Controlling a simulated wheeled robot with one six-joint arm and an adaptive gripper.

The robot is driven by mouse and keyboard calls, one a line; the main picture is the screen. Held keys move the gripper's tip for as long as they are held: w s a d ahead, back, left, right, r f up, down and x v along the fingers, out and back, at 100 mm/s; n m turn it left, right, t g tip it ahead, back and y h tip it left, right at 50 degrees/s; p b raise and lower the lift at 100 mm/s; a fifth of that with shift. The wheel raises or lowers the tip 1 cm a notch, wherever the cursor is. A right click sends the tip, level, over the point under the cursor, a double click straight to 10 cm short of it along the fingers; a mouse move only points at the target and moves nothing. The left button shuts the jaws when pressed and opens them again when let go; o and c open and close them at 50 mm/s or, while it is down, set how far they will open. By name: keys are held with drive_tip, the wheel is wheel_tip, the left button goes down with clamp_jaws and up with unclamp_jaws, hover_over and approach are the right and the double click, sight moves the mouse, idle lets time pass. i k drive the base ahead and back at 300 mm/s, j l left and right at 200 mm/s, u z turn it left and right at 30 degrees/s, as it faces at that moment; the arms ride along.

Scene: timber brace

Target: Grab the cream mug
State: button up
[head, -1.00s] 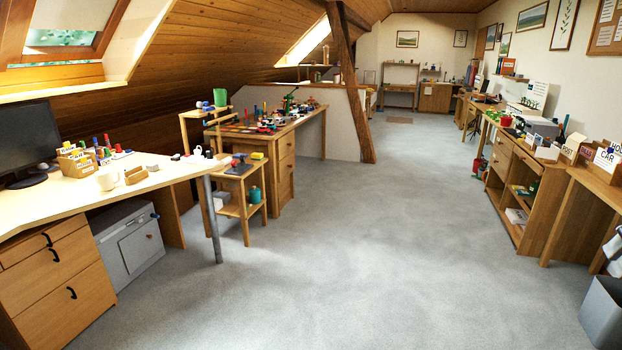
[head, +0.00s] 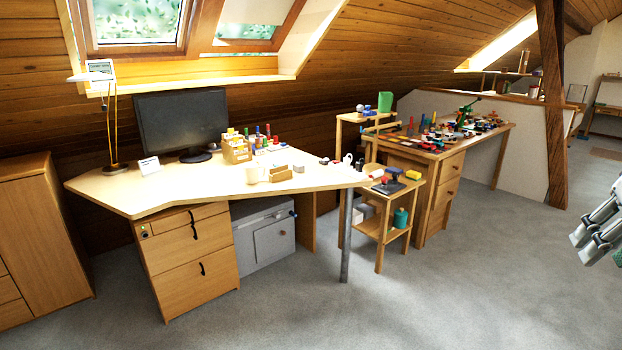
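A cream mug (head: 252,174) stands on the pale desk (head: 180,190), in front of the pen holders and to the left of a small wooden block-like holder (head: 281,173). It looks small and far off in the head view. My gripper (head: 584,240) shows at the right edge, partly cut off by the frame. It is in the air over the carpet, far from the mug. Whether its fingers are open or shut is not clear.
A monitor (head: 181,121), a card organizer (head: 236,148) and a lamp (head: 110,130) stand on the desk. A metal desk leg (head: 346,240) and a small wooden shelf cart (head: 385,225) stand at its right end. Grey carpet (head: 420,305) in front is clear.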

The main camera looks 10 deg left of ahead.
sight(251, 174)
drive_tip(key=i+j+u, duration=0.15)
drive_tip(key=i+u, duration=0.3)
drive_tip(key=i, duration=0.2)
drive_tip(key=i+l+u, duration=0.1)
drive_tip(key=i+u, duration=0.3)
drive_tip(key=i, duration=0.3)
drive_tip(key=i+j+z, duration=0.15)
drive_tip(key=i+j, duration=0.35)
drive_tip(key=i, duration=0.25)
drive_tip(key=i+j+z, duration=0.15)
drive_tip(key=i+j, duration=0.45)
drive_tip(key=i+j+z, duration=0.1)
drive_tip(key=i+j, duration=0.2)
drive_tip(key=j, duration=0.2)
drive_tip(key=i+z, duration=0.05)
